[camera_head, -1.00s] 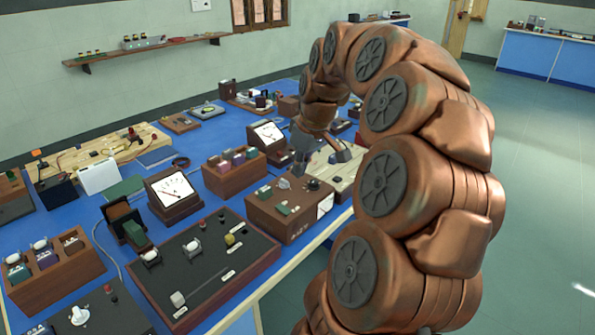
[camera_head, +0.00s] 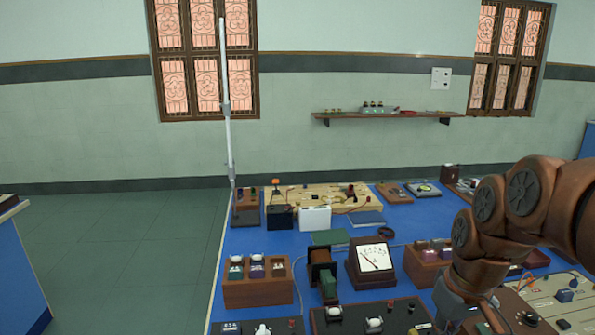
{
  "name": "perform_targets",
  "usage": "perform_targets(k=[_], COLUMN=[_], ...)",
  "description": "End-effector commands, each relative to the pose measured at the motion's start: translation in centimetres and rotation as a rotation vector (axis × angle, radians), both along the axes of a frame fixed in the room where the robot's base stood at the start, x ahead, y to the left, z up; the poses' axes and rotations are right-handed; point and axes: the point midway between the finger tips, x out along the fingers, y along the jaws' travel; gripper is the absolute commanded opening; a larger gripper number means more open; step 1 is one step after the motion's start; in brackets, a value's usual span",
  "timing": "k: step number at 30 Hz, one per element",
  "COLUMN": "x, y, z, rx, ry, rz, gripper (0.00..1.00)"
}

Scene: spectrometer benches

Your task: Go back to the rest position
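My copper-brown arm enters from the right edge in the head view, bends over the blue bench and points down. My gripper (camera_head: 490,317) is low at the bottom right, over or beside the instruments there. Its fingers are small, dark and partly cut off by the lower edge, so I cannot tell whether they are open or shut. I see nothing clearly held.
A tall white pole (camera_head: 228,130) stands at the left. Floor (camera_head: 120,260) is clear on the left.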

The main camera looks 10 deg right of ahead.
Motion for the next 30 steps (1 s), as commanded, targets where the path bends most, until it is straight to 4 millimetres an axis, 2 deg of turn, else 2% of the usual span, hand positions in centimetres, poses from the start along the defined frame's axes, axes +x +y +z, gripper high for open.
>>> perform_targets(k=[1,3,6,10,15,19,30], x=[-1.7,-4.0,-7.7,-12.1,-15.6,-16.5,-16.5], y=[2.2,4.6,7.2,9.2,10.1,10.2,10.2], z=[-0.2,-0.9,-2.0,-3.4,-4.6,-5.0,-5.0], rx=[-0.005,-0.012,-0.028,-0.053,-0.075,-0.08,-0.08], ry=[0.033,0.073,0.132,0.196,0.243,0.253,0.254], rz=[0.011,0.005,-0.013,-0.049,-0.093,-0.107,-0.108], gripper=[0.0,0.0,0.0,0.0,0.0,0.0,0.0])
